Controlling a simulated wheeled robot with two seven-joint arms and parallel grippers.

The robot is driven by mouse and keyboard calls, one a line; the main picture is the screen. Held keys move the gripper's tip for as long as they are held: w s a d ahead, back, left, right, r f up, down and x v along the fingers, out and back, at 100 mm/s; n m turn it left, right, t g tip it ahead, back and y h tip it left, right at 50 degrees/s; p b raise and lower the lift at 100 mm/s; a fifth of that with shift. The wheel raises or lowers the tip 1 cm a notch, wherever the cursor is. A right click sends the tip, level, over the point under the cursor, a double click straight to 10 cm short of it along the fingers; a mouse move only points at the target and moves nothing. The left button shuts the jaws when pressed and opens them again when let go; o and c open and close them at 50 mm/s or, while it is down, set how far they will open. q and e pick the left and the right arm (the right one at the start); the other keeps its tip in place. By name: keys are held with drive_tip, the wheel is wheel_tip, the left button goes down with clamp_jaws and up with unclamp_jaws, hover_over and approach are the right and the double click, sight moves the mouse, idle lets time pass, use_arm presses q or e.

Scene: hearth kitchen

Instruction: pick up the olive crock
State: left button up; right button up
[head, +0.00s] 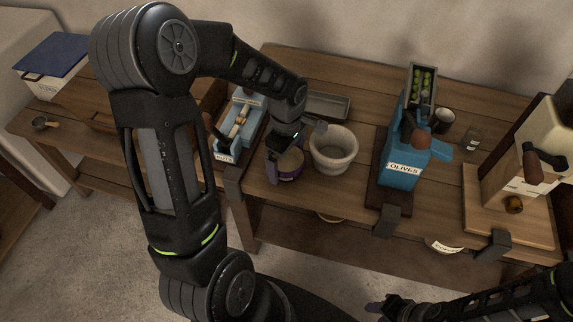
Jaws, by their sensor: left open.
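A blue machine (400,180) labelled OLIVES, with green olives on top, stands right of the pale vessel. Dark clamps (386,221) sit on the front edge.

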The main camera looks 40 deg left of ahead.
use_arm(q)
drive_tip(key=c, duration=1.5)
